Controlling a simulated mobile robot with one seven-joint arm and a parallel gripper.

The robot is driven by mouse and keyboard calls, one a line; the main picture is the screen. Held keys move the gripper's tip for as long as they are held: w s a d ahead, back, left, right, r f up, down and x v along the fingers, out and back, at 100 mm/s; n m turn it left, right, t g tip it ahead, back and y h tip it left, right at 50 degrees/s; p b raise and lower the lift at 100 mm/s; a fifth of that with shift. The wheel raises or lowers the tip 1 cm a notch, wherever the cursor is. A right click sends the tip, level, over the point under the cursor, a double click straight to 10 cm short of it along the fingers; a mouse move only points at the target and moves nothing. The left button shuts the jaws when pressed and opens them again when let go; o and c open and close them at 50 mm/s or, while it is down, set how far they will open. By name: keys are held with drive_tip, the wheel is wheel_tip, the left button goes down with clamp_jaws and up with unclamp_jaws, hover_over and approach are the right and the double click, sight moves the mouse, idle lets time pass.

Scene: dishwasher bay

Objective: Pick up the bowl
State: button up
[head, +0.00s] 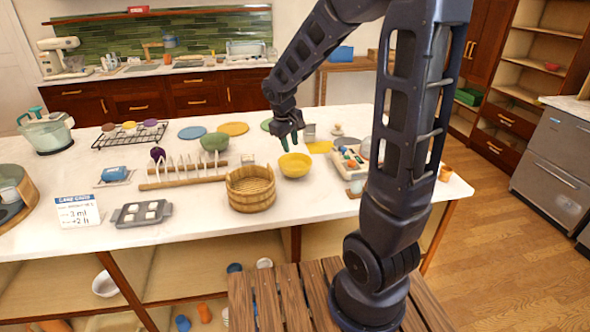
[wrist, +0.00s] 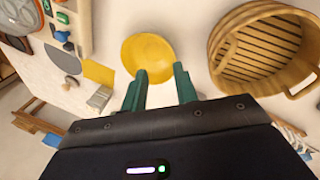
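A yellow bowl (head: 294,168) stands upright on the white counter, just right of a wooden tub. It looks empty. In the wrist view the yellow bowl (wrist: 148,52) lies just beyond the fingertips. My gripper (head: 290,143) is above and slightly behind the bowl in the head view, apart from it. In the wrist view my gripper (wrist: 160,74) has its two green fingers spread with nothing between them.
The wooden tub (head: 251,194) stands close left of the bowl; a slatted rack (head: 182,180) and a green bowl (head: 214,141) lie farther left. A tray of small items (head: 350,158) sits to the right. Bare counter lies in front of the yellow bowl.

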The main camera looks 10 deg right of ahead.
drive_tip(key=shift+n, duration=0.5)
drive_tip(key=shift+w+a+f, duration=0.15)
drive_tip(key=shift+w+f, duration=0.5)
drive_tip(key=shift+f, duration=1.65)
drive_tip(key=shift+w+a+f, duration=0.2)
drive_tip(key=shift+w+f, duration=0.45)
drive_tip(key=shift+f, duration=1.6)
drive_tip(key=shift+w+a+f, duration=0.15)
drive_tip(key=shift+w+f, duration=0.5)
drive_tip(key=shift+f, duration=1.65)
clamp_jaws()
